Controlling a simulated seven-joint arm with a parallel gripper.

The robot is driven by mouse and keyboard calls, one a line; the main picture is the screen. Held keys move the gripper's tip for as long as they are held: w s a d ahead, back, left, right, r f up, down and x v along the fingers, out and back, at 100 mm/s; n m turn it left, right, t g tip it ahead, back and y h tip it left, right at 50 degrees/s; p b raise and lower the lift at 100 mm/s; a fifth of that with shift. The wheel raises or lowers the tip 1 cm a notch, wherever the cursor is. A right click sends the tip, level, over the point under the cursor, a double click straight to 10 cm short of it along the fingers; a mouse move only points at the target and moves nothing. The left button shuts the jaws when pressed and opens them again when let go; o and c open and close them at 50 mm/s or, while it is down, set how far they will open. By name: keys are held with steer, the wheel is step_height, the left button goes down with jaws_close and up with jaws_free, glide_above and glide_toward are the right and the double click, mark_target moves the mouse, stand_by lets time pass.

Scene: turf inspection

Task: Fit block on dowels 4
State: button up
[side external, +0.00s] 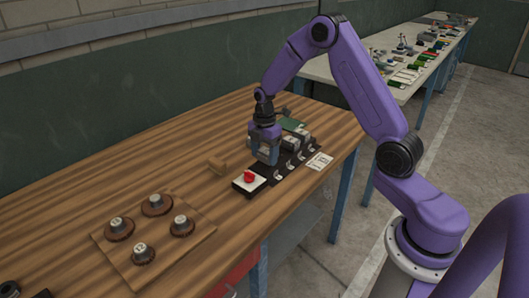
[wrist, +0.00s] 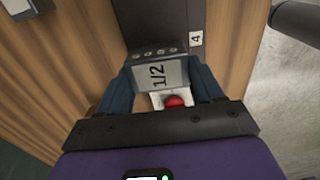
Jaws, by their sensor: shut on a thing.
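My gripper (side external: 264,153) is low over the near part of the black base strip (side external: 283,171). In the wrist view its blue fingers stand on either side of a grey block (wrist: 172,73) marked 1/2, shut on it. The block's far edge shows a row of small round holes. The black strip (wrist: 150,22) runs beyond the block, with a white label 4 (wrist: 196,38) at its right edge. Dowels under the block are hidden, and I cannot tell whether the block touches the strip. Other grey blocks (side external: 291,143) stand farther along the strip.
A red button (side external: 249,176) on a white-topped box sits just nearer than my gripper; it also shows in the wrist view (wrist: 174,101). A wooden board (side external: 190,247) with numbered round parts lies front left. Bare tabletop lies between.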

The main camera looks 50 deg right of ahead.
steer(key=shift+f, duration=1.05)
steer(key=o, duration=1.1)
steer(key=shift+o, duration=0.2)
step_height(320, 180, up, 17)
steer(key=shift+r, duration=0.15)
